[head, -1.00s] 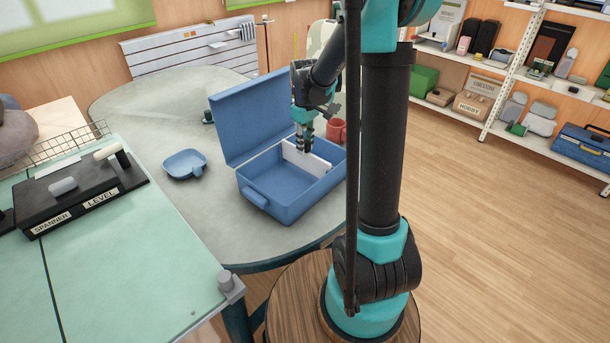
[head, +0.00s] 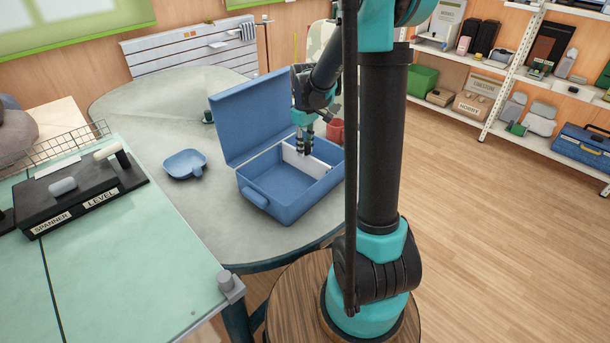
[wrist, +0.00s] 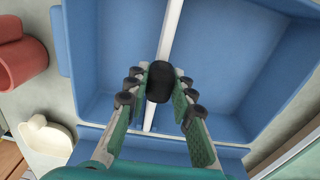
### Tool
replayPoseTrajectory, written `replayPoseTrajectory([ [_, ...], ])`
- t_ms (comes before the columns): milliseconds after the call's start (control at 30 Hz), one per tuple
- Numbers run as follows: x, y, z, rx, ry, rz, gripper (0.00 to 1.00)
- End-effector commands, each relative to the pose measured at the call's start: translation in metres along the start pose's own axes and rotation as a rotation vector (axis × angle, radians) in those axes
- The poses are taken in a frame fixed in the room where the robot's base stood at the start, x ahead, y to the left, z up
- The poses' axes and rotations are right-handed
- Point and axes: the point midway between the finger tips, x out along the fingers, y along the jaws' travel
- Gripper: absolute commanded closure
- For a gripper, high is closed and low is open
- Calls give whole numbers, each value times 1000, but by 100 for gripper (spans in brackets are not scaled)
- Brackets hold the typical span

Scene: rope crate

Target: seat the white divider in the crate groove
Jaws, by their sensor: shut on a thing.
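The blue crate (head: 286,205) stands on the grey table with its lid raised at the back left. The white divider (head: 319,168) is upright inside the crate, toward its far right side. In the wrist view the divider (wrist: 171,30) shows as a thin white strip running across the crate (wrist: 235,55). My gripper (head: 304,147) is above the divider from overhead. In the wrist view my gripper (wrist: 159,76) is shut on the divider, with a black rounded piece between its fingers. The divider's lower edge and the groove are hidden.
A red mug (head: 335,130) stands just behind the crate, and a blue dish (head: 185,163) lies to its left. A cream-coloured object (wrist: 46,138) is outside the crate in the wrist view.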

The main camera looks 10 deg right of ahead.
Motion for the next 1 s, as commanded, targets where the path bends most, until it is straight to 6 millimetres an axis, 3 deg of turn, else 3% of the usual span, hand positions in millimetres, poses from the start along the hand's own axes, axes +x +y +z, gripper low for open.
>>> replayPoseTrajectory([
  [1000, 11, 0, 0, 0, 0, 0, 100],
])
